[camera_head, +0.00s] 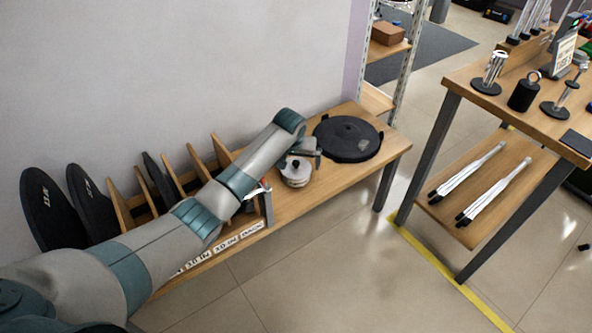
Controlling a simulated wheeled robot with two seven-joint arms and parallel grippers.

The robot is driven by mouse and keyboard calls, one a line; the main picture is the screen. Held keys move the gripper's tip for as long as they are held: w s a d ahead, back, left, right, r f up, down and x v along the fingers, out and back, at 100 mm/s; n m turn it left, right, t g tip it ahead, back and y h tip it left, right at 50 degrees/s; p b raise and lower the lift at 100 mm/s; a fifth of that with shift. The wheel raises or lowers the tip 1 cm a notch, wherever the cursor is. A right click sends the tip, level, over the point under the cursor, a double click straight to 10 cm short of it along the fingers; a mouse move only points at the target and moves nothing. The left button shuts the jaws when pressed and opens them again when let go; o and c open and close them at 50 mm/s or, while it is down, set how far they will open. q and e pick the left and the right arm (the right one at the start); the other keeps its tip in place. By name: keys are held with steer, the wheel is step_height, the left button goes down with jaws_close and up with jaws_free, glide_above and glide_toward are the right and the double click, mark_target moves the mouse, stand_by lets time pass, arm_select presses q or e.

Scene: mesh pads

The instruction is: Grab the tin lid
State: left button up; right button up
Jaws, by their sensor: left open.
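A small round tin (296,181) with a pale lid (297,167) on top stands on the wooden bench. The lid appears to have a dark knob or spot at its middle. My left arm reaches in from the left, and my left gripper (306,157) hangs right over the lid, with its jaws open. The gripper covers the far side of the lid, and I cannot tell whether its fingers touch it. My right gripper is out of view.
A wide black disc (347,138) lies on the bench just right of the tin. A wooden rack (195,163) with upright black discs (92,202) lines the wall at left. A separate table (545,128) with metal weights stands at right, across open floor.

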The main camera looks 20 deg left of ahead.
arm_select(q)
steer(key=shift+w+f, duration=0.3)
steer(key=shift+f, duration=0.35)
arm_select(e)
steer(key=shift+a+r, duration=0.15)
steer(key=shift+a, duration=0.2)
arm_select(q)
steer(key=shift+c, duration=0.6)
steer(key=c, duration=1)
steer(key=shift+r, duration=0.1)
